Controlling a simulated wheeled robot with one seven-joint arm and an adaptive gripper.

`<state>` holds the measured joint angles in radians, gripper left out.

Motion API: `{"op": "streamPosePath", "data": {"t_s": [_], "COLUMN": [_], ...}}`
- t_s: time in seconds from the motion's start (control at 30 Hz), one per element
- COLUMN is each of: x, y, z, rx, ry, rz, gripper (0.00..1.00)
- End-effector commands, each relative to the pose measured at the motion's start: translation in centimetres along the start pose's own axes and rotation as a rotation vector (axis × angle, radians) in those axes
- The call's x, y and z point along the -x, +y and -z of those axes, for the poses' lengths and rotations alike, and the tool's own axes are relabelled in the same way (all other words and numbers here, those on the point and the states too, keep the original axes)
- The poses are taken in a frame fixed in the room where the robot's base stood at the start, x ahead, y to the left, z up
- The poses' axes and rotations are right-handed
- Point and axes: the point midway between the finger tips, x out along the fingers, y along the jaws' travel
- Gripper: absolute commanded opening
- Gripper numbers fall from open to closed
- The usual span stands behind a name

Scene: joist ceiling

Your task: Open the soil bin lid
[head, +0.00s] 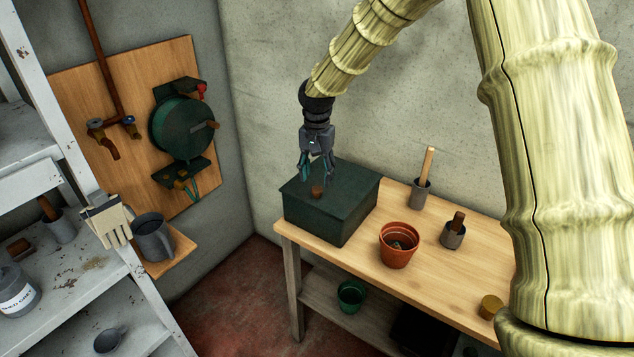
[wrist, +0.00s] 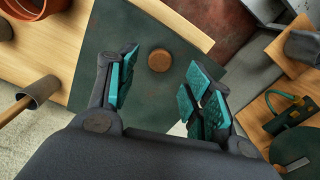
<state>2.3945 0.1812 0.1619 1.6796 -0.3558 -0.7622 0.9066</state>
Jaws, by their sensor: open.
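The soil bin is a dark green box (head: 325,225) on the left end of the wooden bench, with its lid (head: 352,185) flat and closed on top. A round brown wooden knob (head: 317,192) stands on the lid. My gripper (head: 316,180) points down just above the knob, open and empty. In the wrist view the knob (wrist: 159,60) lies between and a little beyond the open teal fingertips (wrist: 160,72), apart from both. The green lid (wrist: 110,30) fills the middle of that view.
A terracotta pot (head: 398,247) and tool holders (head: 421,195) stand right of the bin on the bench (head: 445,265). A wall-mounted hose reel (head: 182,127) and a shelf with a grey jug (head: 152,238) are at the left. The wall is close behind the bin.

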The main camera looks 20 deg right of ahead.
Motion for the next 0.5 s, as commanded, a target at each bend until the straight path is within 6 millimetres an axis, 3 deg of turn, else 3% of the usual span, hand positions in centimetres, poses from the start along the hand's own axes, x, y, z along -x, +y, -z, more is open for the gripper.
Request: {"op": "streamPosePath", "data": {"t_s": [0.2,0.5], "x": [-2.7,-4.5], "y": [0.0,0.0], "z": [0.0,0.0], "rx": [0.000,0.000], "ry": [-0.002,0.000], "rz": [0.000,0.001], "gripper": [0.51,0.51]}}
